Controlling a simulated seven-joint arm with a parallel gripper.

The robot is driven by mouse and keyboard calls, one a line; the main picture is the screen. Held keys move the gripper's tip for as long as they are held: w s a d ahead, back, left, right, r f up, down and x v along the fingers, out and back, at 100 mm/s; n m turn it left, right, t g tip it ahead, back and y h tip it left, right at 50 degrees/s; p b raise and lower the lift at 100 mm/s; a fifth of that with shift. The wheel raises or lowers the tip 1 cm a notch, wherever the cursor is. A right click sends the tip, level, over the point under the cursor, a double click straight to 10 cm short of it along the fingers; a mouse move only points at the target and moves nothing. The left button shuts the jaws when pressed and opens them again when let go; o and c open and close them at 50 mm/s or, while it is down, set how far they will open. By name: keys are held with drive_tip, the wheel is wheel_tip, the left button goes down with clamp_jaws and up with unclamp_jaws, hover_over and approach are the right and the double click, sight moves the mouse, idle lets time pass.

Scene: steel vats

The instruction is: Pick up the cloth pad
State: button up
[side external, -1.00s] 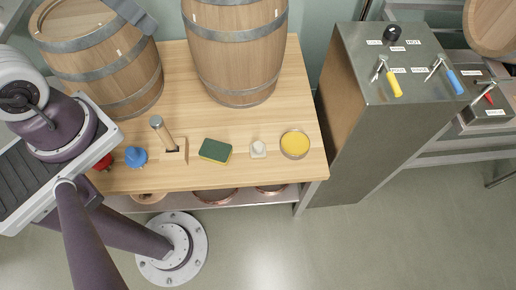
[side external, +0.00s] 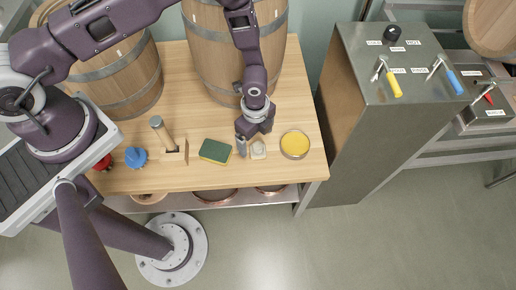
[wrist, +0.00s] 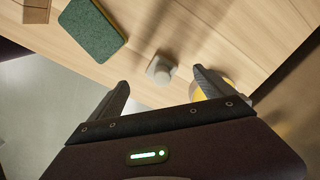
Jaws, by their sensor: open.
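A small pale piece (side external: 259,151) with a rounded top stands on the wooden table, between the green sponge and the yellow tin; it seems to be the cloth pad. It also shows in the wrist view (wrist: 160,68), pale grey, ahead of and between my fingertips. My gripper (side external: 250,144) points down at it, open and empty. In the wrist view the two fingers (wrist: 160,77) are spread wide, one on either side of the piece. I cannot tell how high above the table the fingertips are.
A green and yellow sponge (side external: 215,151) lies just left of the gripper. A round tin with yellow contents (side external: 295,144) stands just right. A wooden block with a tool (side external: 174,153), a blue knob (side external: 136,157) and barrels (side external: 222,83) are further left and behind. The table's front edge is close.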

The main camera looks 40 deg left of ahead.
sight(258, 145)
drive_tip(key=f, duration=0.5)
drive_tip(key=shift+d+f, duration=0.1)
drive_tip(key=shift+d, duration=0.25)
drive_tip(key=c, duration=1.6)
wheel_tip(258, 145, up, 10)
drive_tip(key=shift+r, duration=0.1)
drive_tip(key=o, duration=0.7)
drive_tip(key=c, duration=0.4)
